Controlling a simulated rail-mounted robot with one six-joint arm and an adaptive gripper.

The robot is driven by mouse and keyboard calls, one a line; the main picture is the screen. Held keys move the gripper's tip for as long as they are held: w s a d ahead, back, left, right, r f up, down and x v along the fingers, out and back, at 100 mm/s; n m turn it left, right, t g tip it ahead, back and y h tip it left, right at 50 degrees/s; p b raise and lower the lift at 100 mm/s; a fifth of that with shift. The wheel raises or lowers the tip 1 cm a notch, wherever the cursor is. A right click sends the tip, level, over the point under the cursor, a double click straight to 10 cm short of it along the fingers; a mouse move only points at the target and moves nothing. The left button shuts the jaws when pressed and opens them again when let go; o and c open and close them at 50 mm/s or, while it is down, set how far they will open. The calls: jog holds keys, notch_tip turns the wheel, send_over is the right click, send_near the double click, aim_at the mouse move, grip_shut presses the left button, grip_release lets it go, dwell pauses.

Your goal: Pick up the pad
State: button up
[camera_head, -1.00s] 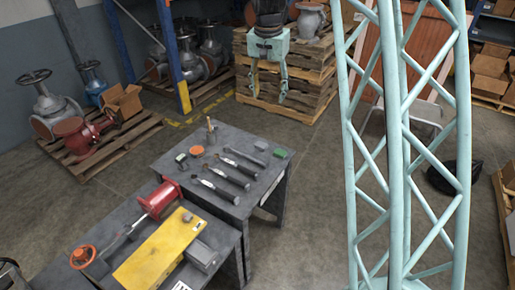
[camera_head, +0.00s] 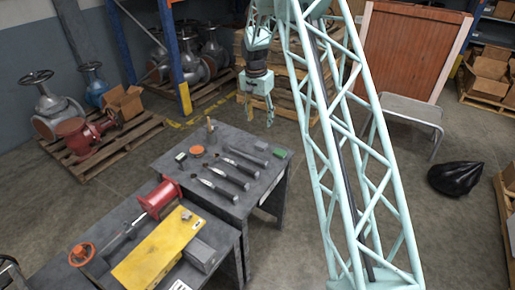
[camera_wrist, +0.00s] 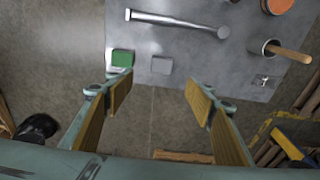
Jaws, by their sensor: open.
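A small green pad (camera_head: 280,152) lies flat at the right corner of the far grey table (camera_head: 240,205). In the wrist view the green pad (camera_wrist: 122,58) has a pale strip along its near edge and lies close to the left fingertip. A grey block (camera_head: 261,145) lies beside it; in the wrist view this block (camera_wrist: 162,65) shows between the fingers, beyond them. My gripper (camera_head: 258,112) hangs behind the table's far right edge, pointing down. In the wrist view my gripper (camera_wrist: 160,82) is open and empty, with its fingers wide apart.
A nearer table holds a yellow plate (camera_head: 160,250). Stacked pallets stand behind my gripper.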

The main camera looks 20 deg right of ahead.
jog(key=shift+w+f, duration=0.3)
jog(key=shift+f, duration=0.5)
jog(key=shift+w+f, duration=0.25)
jog(key=shift+f, duration=0.5)
jog(key=b, duration=0.2)
send_over(261, 144)
jog(key=a, duration=0.1)
jog(key=shift+s+f, duration=0.15)
jog(key=shift+f, duration=1.95)
jog(key=shift+s+f, duration=0.1)
jog(key=shift+f, duration=2)
jog(key=shift+f, duration=0.15)
jog(key=shift+w+d+f+b, duration=0.1)
jog(key=shift+d+f+b, duration=0.15)
jog(key=shift+f, duration=1)
jog(key=shift+d+f+b, duration=0.15)
jog(key=shift+f+b, duration=0.05)
jog(key=shift+f, duration=1)
jog(key=shift+c, duration=0.9)
jog(key=c, duration=0.7)
